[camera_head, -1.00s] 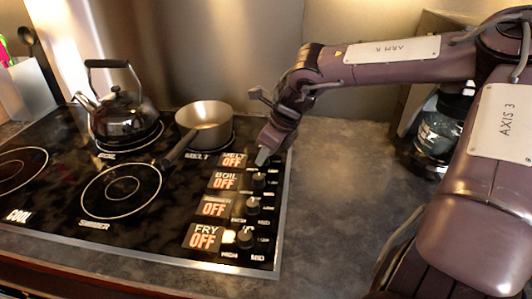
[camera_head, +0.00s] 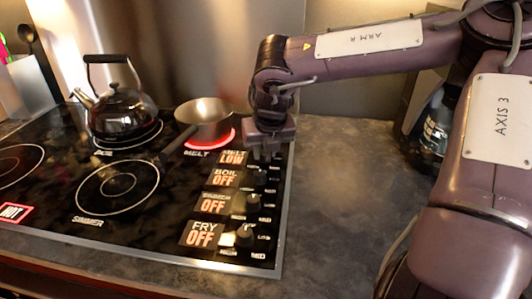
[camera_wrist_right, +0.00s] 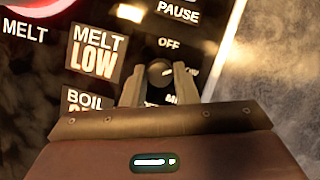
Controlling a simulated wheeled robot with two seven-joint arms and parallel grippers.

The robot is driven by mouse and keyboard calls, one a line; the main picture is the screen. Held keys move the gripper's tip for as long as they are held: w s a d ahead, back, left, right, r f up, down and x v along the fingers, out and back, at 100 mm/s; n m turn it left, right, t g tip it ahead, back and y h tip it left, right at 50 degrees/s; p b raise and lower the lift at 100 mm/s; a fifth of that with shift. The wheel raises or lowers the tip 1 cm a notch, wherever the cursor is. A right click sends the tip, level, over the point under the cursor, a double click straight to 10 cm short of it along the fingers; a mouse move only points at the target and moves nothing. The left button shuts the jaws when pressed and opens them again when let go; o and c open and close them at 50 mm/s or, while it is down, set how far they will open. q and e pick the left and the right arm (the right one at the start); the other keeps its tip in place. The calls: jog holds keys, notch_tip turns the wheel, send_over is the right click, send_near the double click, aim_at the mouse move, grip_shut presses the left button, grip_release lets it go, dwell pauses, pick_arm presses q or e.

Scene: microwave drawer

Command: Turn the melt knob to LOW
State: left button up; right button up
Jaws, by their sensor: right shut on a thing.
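The melt knob (camera_wrist_right: 160,74) is a dark round knob between the two fingers of my right gripper in the right wrist view. My right gripper (camera_head: 266,152) is shut on it at the far end of the knob column; in the head view the gripper hides the knob. The melt display (camera_head: 232,157) reads MELT LOW, and the right wrist view shows the same words on it (camera_wrist_right: 95,52). The melt burner (camera_head: 222,140) glows red under the saucepan (camera_head: 205,118). My left gripper is not in view.
The boil knob (camera_head: 260,177), the simmer knob (camera_head: 253,202) and the fry knob (camera_head: 244,235) stand in a column nearer the front; their displays read OFF. A kettle (camera_head: 122,112) sits on the back left burner.

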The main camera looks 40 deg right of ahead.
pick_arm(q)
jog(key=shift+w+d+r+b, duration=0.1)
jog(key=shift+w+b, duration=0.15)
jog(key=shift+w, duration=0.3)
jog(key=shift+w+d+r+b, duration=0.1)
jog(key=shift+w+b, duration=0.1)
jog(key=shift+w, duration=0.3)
pick_arm(e)
jog(key=shift+w+m+g+h, duration=0.1)
jog(key=shift+m+g+h, duration=0.4)
jog(key=shift+m, duration=1.1)
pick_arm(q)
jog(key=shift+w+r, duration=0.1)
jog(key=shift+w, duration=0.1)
pick_arm(e)
jog(key=shift+r, duration=0.1)
jog(key=o, duration=1)
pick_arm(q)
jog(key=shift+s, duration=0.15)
pick_arm(e)
jog(key=shift+a+r, duration=0.15)
jog(key=shift+r, duration=0.05)
jog(key=v, duration=0.7)
jog(key=shift+s+r, duration=0.1)
jog(key=shift+s, duration=0.1)
